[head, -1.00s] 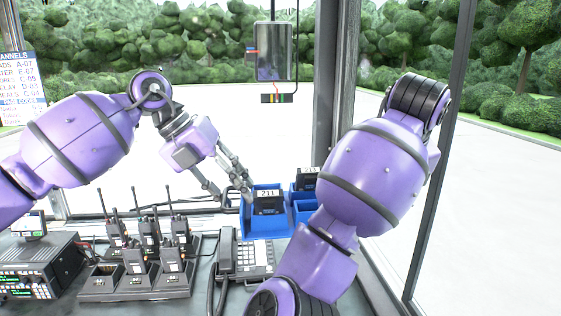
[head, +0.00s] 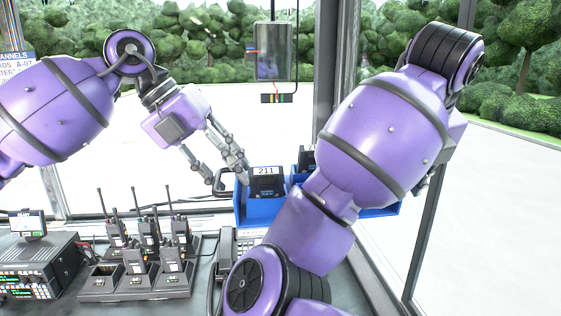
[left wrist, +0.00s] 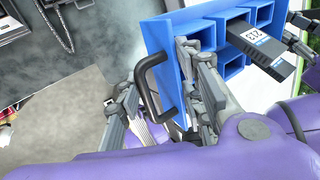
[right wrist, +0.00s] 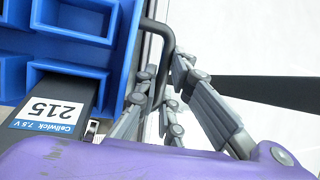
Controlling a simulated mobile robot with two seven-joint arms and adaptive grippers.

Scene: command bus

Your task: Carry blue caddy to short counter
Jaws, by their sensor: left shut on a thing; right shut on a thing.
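The blue caddy (head: 259,211) is at the back of the counter in the head view, partly behind my right arm. It holds black batteries, one labelled 211 (head: 267,183). My left gripper (head: 228,183) is at the caddy's left end, shut on its black handle (left wrist: 146,82), as the left wrist view shows. My right gripper (right wrist: 168,98) is shut on the other black handle (right wrist: 160,50), beside a battery labelled 215 (right wrist: 48,115). My right arm hides that gripper in the head view. Whether the caddy's underside touches anything is hidden.
Several radios stand in a charger (head: 136,283) on the dark counter. A radio base unit (head: 38,268) is at left. A desk telephone (head: 227,262) is mostly hidden by my right arm. Window posts (head: 328,80) stand behind. A box (head: 273,52) hangs above.

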